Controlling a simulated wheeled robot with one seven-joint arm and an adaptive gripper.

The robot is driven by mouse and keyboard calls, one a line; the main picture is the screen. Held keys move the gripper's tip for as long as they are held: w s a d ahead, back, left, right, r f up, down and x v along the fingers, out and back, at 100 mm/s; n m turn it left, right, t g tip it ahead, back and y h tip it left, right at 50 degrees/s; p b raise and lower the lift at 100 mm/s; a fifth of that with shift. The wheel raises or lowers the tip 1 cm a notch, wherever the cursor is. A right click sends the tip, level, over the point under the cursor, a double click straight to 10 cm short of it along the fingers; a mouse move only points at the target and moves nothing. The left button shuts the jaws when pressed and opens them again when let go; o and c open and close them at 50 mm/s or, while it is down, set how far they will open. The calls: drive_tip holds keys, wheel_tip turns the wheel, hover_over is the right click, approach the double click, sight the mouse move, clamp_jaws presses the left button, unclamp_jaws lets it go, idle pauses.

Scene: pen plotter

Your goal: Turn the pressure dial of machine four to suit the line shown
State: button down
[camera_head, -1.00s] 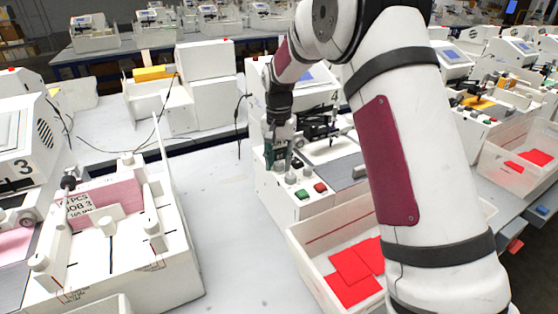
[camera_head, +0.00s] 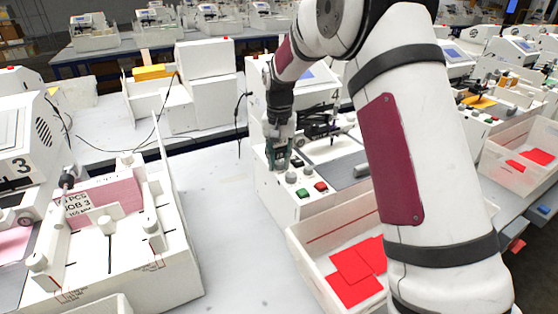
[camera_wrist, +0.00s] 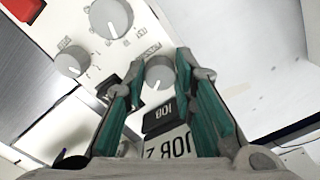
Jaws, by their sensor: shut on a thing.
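My gripper (camera_head: 277,160) is at the left end of the white machine's control panel (camera_head: 283,207) in the head view. In the wrist view, the teal fingers of my gripper (camera_wrist: 159,68) are shut on a grey round dial (camera_wrist: 158,74) with a white pointer mark, with a label reading PRESSURE beside it. A larger dial (camera_wrist: 108,17) and a small dial (camera_wrist: 70,62) are beyond it. A JOB display or card (camera_wrist: 170,130) shows between the fingers, partly hidden.
A green button (camera_head: 303,193) and a red button (camera_head: 320,186) are on the panel near my gripper. A tray (camera_head: 315,265) with red sheets stands in front. Machine 3 (camera_head: 25,165) is at left. The grey table (camera_head: 232,235) between is mostly clear.

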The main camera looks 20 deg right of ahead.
sight(280, 162)
drive_tip(key=n+b, duration=0.1)
drive_tip(key=n, duration=0.5)
drive_tip(key=shift+n, duration=0.4)
idle(0.4)
drive_tip(key=c, duration=1.6)
unclamp_jaws()
drive_tip(key=shift+r, duration=0.1)
wheel_tip(280, 162, up, 12)
